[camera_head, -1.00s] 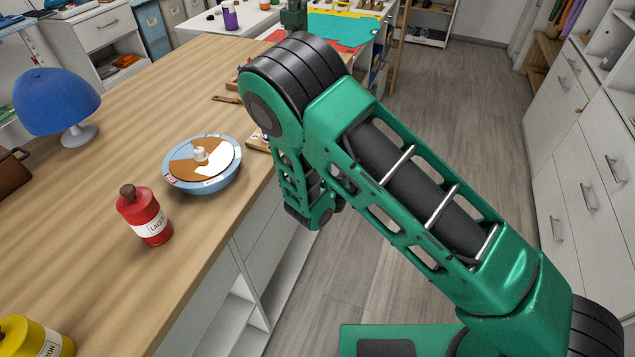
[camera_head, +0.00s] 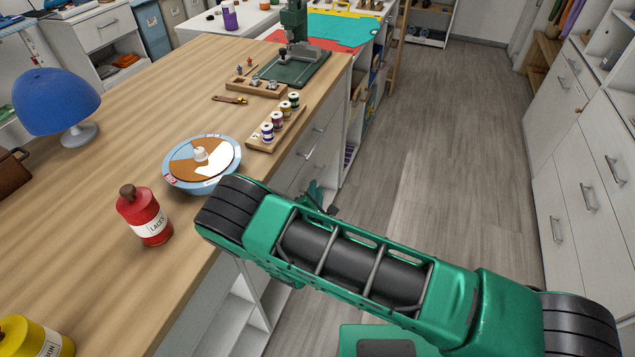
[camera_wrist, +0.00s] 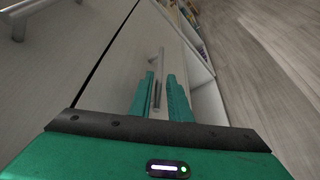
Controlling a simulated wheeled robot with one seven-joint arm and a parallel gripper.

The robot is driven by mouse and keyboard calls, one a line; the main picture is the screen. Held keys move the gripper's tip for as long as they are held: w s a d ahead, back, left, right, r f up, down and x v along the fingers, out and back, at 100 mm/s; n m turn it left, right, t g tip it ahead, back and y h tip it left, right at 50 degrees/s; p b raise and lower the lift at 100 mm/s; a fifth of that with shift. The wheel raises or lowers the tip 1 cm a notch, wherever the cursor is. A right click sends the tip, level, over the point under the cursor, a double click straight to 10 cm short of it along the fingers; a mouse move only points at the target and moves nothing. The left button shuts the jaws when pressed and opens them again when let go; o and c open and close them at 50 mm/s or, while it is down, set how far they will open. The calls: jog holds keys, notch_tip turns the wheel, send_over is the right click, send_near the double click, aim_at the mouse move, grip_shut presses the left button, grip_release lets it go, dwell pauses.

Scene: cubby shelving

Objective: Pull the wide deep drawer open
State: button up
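White drawer fronts (camera_head: 291,172) sit under the wooden worktop, partly hidden by my arm in the head view. In the wrist view a pale drawer front (camera_wrist: 130,62) carries a bar handle (camera_wrist: 159,62). I cannot tell for certain whether this is the wide deep drawer. My gripper (camera_wrist: 162,78) is open, its two green fingers pointing at the front with the handle showing between them. I cannot tell whether they touch it. The drawer front looks closed. In the head view my gripper is mostly hidden behind my arm, beside the cabinet.
Another handle (camera_wrist: 18,24) is on a neighbouring front across a dark seam. The worktop (camera_head: 120,95) holds a blue-rimmed round dish (camera_head: 203,181), a red bottle (camera_head: 146,222) and a spool rack (camera_head: 262,143). The wooden floor (camera_head: 430,170) is clear to the right.

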jog(key=shift+x, duration=2.8)
